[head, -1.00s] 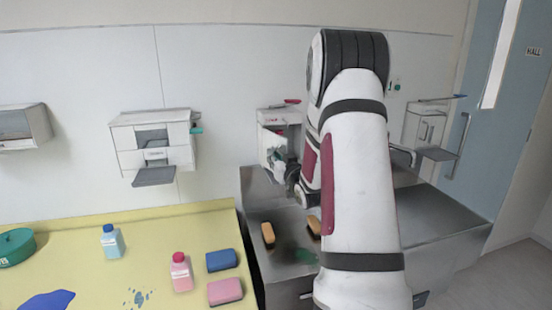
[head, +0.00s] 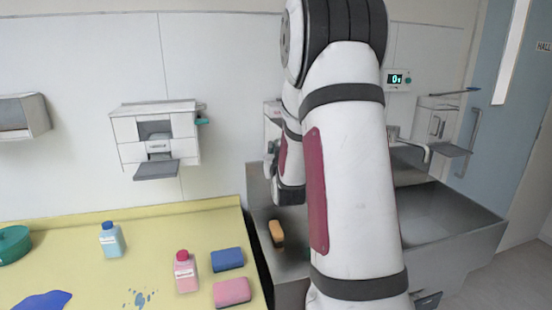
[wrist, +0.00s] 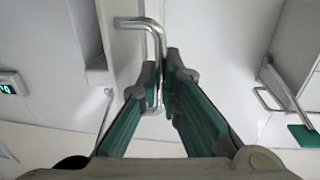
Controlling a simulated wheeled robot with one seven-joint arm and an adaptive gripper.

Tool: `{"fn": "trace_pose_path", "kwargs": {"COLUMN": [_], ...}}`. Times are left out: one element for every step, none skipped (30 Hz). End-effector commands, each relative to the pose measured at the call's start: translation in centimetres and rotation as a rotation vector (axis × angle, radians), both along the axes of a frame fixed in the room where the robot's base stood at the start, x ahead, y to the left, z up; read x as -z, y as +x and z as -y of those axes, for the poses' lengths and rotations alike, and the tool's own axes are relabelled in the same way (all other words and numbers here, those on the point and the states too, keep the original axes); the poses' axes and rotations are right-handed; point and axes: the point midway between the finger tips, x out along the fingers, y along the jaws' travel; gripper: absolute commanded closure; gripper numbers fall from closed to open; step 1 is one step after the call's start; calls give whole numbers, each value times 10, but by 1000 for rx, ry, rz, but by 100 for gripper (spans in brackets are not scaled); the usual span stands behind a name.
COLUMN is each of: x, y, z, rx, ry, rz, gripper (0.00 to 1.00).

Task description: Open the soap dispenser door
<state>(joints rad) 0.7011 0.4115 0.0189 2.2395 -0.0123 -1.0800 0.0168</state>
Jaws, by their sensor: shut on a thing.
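The soap dispenser appears to be the small white wall unit (head: 271,113) left of my arm in the head view. Most of it is hidden behind my arm. In the wrist view, a bent metal handle (wrist: 140,22) stands out from a pale panel (wrist: 122,45). My gripper (wrist: 160,82) is shut on this handle, its green-sided fingers on either side of the bar. I cannot tell how far the door stands open.
A white dispenser with a lowered dark flap (head: 157,170) hangs left. Bottles and sponges lie on the yellow counter (head: 75,240).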

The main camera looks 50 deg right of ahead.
Motion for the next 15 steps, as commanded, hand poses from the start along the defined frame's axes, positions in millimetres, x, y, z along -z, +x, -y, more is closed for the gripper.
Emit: {"fn": "trace_pose_path", "kwargs": {"x": [3, 4, 4, 3, 3, 3, 3, 3, 3, 3, 4, 3, 4, 4, 4], "y": [10, 10, 13, 16, 18, 22, 25, 28, 32, 36, 40, 44, 48, 51, 56], "z": [-8, -8, -11, -13, -16, -19, -21, -24, -27, -30, -32, -35, -37, -38, -40], "rx": [28, 28, 27, 25, 24, 24, 24, 24, 23, 22, 22, 22, 21, 22, 23], "ry": [-2, -3, -2, -3, -3, -3, -2, -2, -2, -3, -2, -2, -3, -2, -1], "rz": [4, 2, 1, 2, 2, 2, 3, 3, 3, 4, 3, 3, 4, 2, 3], "gripper": [100, 100, 100, 100, 100, 100, 100, 100, 100, 100, 100, 100, 100, 100, 100]}}
